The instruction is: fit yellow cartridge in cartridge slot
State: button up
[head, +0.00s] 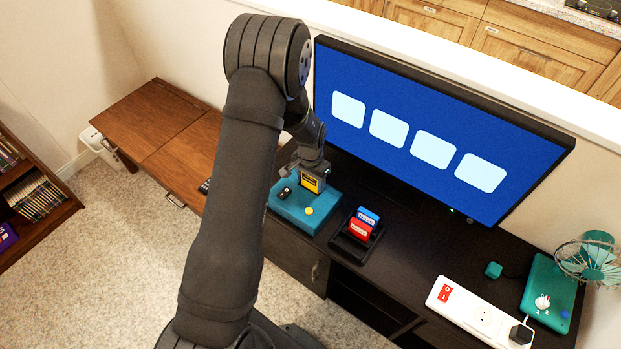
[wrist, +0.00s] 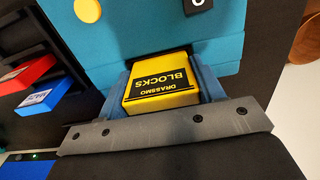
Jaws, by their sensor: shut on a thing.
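My gripper (head: 312,174) is shut on the yellow cartridge (head: 311,184), over the back part of the teal console (head: 291,212). In the wrist view the cartridge (wrist: 160,92) sits between the two blue fingers of my gripper (wrist: 163,88), its "DRASSMO BLOCKS" label facing the camera. Its far end is at the dark cartridge slot (wrist: 206,53) in the teal console (wrist: 140,40). The slot is mostly hidden behind the cartridge and fingers. I cannot tell whether the cartridge's end is inside the slot or just in front of it.
A black rack (head: 346,245) with a blue cartridge (head: 368,216) and a red cartridge (head: 359,230) stands right of the console. A screen (head: 425,135) rises behind. A white power strip (head: 470,310), teal box (head: 549,285) and fan (head: 590,260) are farther right.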

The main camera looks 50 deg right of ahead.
jog(key=shift+f, duration=0.35)
jog(key=o, duration=1.4)
jog(key=shift+c, duration=0.2)
jog(key=shift+r, duration=0.1)
jog(key=shift+r, duration=3.95)
jog(key=shift+f, duration=3.8)
jog(key=shift+r, duration=0.1)
